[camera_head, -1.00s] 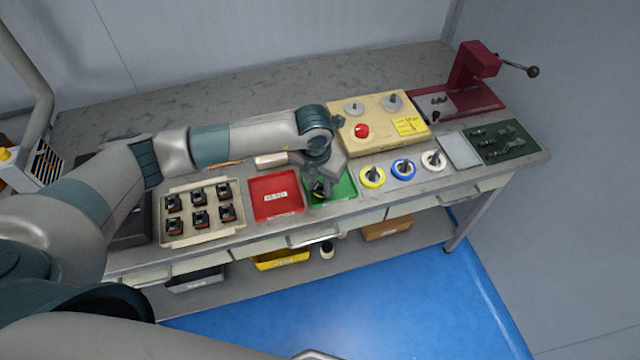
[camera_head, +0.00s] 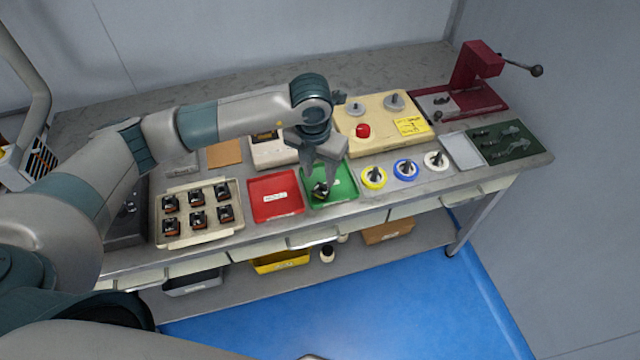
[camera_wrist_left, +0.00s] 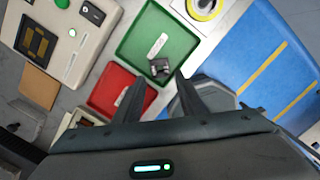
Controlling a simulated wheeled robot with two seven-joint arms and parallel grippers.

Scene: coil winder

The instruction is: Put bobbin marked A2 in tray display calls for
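A small dark bobbin (camera_head: 320,189) lies in the green tray (camera_head: 347,190); the wrist view shows the bobbin (camera_wrist_left: 160,68) near the tray's edge. Its mark is not legible. My left gripper (camera_head: 320,178) is above the green tray, fingers apart, with the bobbin just beyond the fingertips (camera_wrist_left: 160,80). The red tray (camera_head: 275,207) beside it is empty apart from a label. The display unit (camera_head: 272,152) stands behind the trays, partly hidden by my arm; its screen (camera_wrist_left: 36,41) is too small to read. My right gripper is not in view.
A beige rack (camera_head: 197,232) at left holds several dark bobbins. Yellow (camera_head: 373,178), blue (camera_head: 405,169) and white (camera_head: 436,160) spools stand right of the green tray. A beige box with a red button (camera_head: 380,122) and a red press (camera_head: 475,75) stand behind.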

